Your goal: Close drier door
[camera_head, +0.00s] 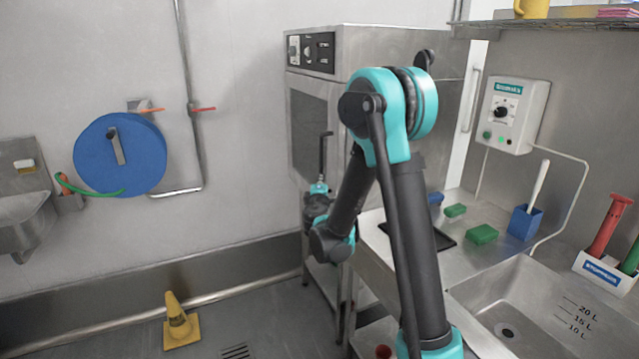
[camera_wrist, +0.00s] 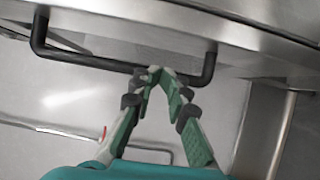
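The drier (camera_head: 392,42) is a steel cabinet against the back wall. Its front door (camera_head: 309,128) has a dark window and a black upright bar handle (camera_head: 323,155). The door looks nearly flush with the cabinet; I cannot tell whether a small gap remains. My gripper (camera_head: 319,188) is at the lower end of the handle. In the wrist view, my green-grey fingers (camera_wrist: 155,72) come together at their tips, over the black handle (camera_wrist: 88,60). The fingers lie across the bar; whether they touch it is unclear.
A steel counter with a sink (camera_head: 510,315), green blocks (camera_head: 482,234) and a blue holder (camera_head: 525,222) lies right of my arm. A control box (camera_head: 513,114) hangs above. A yellow cone (camera_head: 178,322) stands on the floor at left, with open floor around it.

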